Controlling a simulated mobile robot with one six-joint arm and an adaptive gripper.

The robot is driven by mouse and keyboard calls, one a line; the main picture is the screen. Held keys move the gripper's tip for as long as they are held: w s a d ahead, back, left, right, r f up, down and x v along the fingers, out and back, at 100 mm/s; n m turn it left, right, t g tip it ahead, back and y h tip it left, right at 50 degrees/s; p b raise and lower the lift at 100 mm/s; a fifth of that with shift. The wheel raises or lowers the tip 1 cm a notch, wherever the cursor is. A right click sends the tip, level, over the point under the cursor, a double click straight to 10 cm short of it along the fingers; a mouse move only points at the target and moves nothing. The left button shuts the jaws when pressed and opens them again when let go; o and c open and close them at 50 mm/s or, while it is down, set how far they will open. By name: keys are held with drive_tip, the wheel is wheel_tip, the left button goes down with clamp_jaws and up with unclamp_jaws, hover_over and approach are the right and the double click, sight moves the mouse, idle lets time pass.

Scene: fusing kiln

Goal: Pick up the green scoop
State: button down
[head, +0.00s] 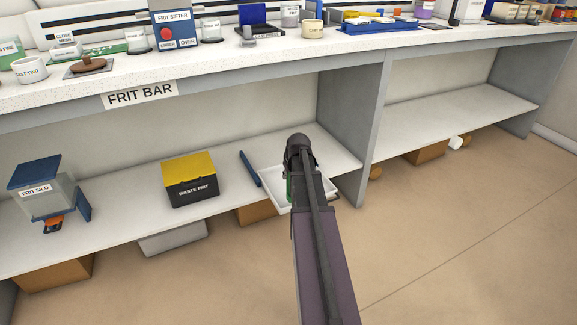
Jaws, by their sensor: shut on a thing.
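A small strip of green (289,187) shows at the left edge of my arm, over the white tray on the lower shelf. It may be part of the green scoop, but my arm covers the rest and I cannot make out its shape. My arm reaches from the bottom of the head view up to the tray. My gripper is hidden behind the arm, so its fingers and anything between them do not show.
The white tray (267,178) sits at the lower shelf's front edge, beside a dark blue bar (249,168). A yellow-lidded waste frit box (191,180) and frit silo (44,190) stand left. An upright grey panel (352,130) is close on the right. The counter overhangs.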

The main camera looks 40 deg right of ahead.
drive_tip(key=s+a, duration=0.5)
drive_tip(key=s, duration=0.2)
drive_tip(key=shift+s+r+p, duration=0.2)
drive_tip(key=shift+r+p, duration=0.15)
drive_tip(key=shift+r, duration=0.1)
wheel_tip(320, 180, up, 8)
drive_tip(key=p, duration=0.7)
drive_tip(key=shift+f, duration=0.25)
drive_tip(key=shift+a, duration=0.1)
